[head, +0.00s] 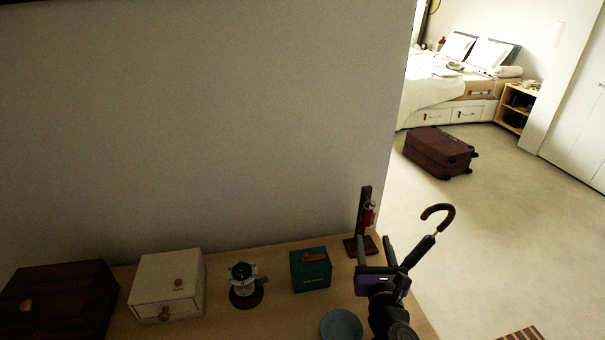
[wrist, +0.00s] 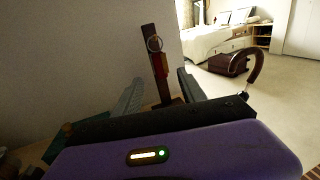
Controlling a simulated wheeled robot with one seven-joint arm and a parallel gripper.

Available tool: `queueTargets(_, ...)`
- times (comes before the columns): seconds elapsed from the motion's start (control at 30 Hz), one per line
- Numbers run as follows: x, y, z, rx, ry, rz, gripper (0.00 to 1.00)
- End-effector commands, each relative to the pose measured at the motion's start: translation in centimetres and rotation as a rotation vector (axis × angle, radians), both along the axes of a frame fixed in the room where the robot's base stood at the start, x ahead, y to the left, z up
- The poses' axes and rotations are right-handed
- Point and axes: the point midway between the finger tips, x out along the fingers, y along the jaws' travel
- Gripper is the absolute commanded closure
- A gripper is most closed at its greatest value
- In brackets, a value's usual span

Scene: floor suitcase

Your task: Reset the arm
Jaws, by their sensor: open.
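My gripper (head: 375,242) is open above the right end of the wooden table (head: 285,310). Its two grey fingers stand apart with nothing between them, and they also show in the wrist view (wrist: 160,88). A dark wooden stand (head: 365,194) with a red key fob (head: 369,214) hanging on it is just beyond the fingers. In the wrist view the red fob (wrist: 159,67) and its ring appear in the gap between the fingers, farther away.
An umbrella with a curved brown handle (head: 437,212) is close right of my gripper. A teal box (head: 310,272), grinder (head: 242,284), white box (head: 168,288), dark chest (head: 65,300) and blue bowl (head: 341,326) stand on the table. A suitcase (head: 437,152) lies on open floor near the bed.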

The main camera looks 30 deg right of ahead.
Motion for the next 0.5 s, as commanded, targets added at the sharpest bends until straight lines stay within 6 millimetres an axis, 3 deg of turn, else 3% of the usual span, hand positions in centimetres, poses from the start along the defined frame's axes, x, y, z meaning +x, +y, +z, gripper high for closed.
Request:
queueTargets(0.27,0.1,0.2,0.1,0.067,-0.043,0.007,0.52)
queueTargets(0.37,0.5,0.8,0.6,0.233,-0.148,0.041,0.52)
queueTargets(0.5,0.1,3.5,2.3,0.622,-0.366,0.144,0.52)
